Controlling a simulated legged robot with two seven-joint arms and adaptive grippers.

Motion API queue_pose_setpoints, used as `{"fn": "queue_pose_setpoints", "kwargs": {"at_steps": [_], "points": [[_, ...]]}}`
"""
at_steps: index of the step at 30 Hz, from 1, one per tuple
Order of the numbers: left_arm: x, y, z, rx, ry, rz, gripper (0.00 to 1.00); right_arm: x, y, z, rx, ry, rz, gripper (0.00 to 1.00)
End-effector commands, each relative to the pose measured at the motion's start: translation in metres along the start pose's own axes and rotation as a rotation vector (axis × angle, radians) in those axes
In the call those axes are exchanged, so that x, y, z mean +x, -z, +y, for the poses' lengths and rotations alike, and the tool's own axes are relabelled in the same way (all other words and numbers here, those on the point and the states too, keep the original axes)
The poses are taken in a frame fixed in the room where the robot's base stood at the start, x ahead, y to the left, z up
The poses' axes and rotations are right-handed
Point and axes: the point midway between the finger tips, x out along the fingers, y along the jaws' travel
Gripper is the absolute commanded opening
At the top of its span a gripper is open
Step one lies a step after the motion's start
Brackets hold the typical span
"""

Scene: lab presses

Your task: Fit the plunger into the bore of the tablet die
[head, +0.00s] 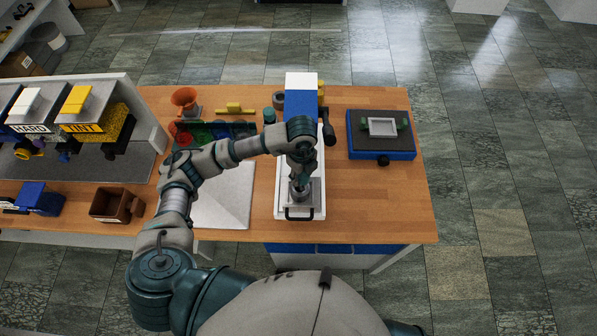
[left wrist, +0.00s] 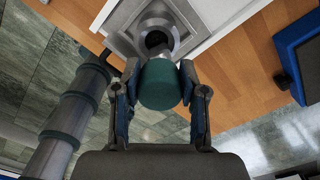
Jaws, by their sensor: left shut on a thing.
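The tablet die (head: 301,192) is a grey metal ring on a square plate at the front of the white press base. It also shows in the left wrist view (left wrist: 172,24), its dark bore open just beyond the plunger's edge. My left gripper (head: 301,172) is above the die, pointing down. In the left wrist view its two fingers (left wrist: 160,95) are shut on the sides of the plunger (left wrist: 160,84), a green cylinder. My right gripper is out of view.
The blue and white press column (head: 301,85) stands behind the die. A blue scale-like device (head: 382,150) is to the right, a white sheet (head: 226,195) to the left. A red funnel (head: 185,99) and green items stand further back.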

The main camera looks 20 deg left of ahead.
Motion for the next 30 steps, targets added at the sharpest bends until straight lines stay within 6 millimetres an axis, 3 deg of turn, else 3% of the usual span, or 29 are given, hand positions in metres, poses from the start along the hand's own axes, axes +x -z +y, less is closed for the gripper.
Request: {"fn": "queue_pose_setpoints", "kwargs": {"at_steps": [7, 17, 30], "points": [[0.001, -0.003, 0.001, -0.001, 0.001, 0.002, 0.00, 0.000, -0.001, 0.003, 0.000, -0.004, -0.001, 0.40], [0.000, 0.003, -0.002, -0.001, -0.001, -0.003, 0.00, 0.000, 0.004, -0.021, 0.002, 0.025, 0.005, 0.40], [0.000, 0.009, -0.006, 0.000, -0.004, -0.009, 0.00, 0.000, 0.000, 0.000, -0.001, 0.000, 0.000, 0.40]]}}
